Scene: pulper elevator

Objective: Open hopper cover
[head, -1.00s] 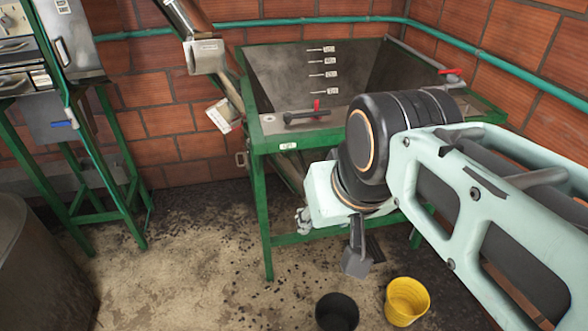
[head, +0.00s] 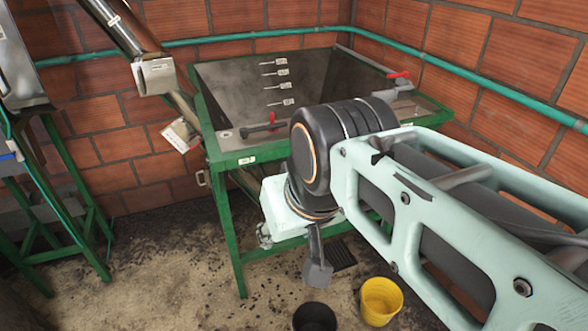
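A green-framed metal hopper (head: 230,85) stands against the brick wall, with white level labels on its inner back wall. It looks open at the top in the head view, and I cannot make out a separate cover. A dark lever with a red tip (head: 265,125) lies on its front left rim. A second red handle (head: 400,76) is at its right rim. My gripper (head: 317,268) hangs downward in front of the hopper frame, below the rim and apart from the levers. Its fingers show nearly edge-on, so their opening is unclear. My arm hides the hopper's front right.
A metal chute (head: 155,75) comes down at the hopper's left. A yellow bucket (head: 381,300) and a black bucket (head: 314,318) stand on the floor below my arm. A green-legged stand (head: 50,170) is at the left. The floor between the stand and hopper is mostly clear.

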